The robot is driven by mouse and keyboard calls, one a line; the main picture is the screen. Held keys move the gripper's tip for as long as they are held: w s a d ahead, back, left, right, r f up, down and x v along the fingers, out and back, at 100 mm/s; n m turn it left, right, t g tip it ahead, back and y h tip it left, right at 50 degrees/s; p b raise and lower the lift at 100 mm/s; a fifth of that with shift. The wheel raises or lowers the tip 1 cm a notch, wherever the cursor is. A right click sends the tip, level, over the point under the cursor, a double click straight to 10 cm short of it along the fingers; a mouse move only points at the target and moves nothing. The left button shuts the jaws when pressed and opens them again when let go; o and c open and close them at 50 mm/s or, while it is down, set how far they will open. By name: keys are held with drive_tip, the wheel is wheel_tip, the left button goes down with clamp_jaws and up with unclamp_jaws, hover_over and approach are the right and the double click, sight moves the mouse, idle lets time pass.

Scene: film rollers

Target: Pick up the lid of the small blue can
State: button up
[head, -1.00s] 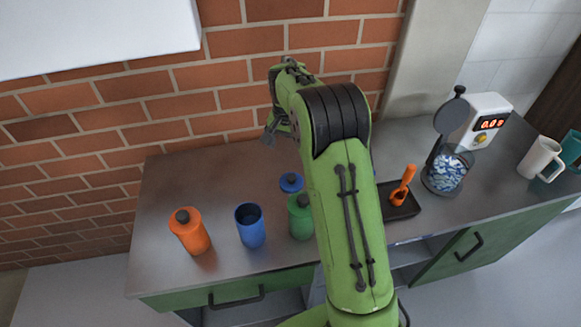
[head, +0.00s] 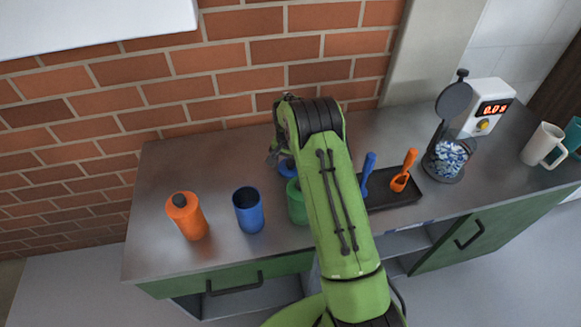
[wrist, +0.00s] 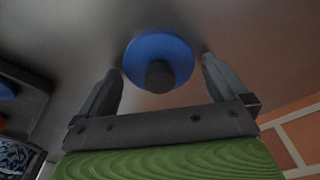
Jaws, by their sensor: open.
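The blue lid (head: 287,167) with a dark knob lies on the counter behind the cans, partly hidden by my arm in the head view. In the wrist view the lid (wrist: 157,60) sits ahead of and between my fingers, its knob toward me. My gripper (wrist: 160,82) is open, one finger on each side of the lid, holding nothing. In the head view my gripper (head: 275,156) is low by the lid, mostly hidden. The small blue can (head: 248,211) stands open, without its lid, left of the lid.
An orange can (head: 187,217) stands at left, lidded. A green can (head: 297,202) is close beside my arm. A black tray (head: 393,197) holds a blue scoop (head: 368,172) and an orange scoop (head: 404,171).

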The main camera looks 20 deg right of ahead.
drive_tip(key=shift+r, duration=0.1)
drive_tip(key=c, duration=0.8)
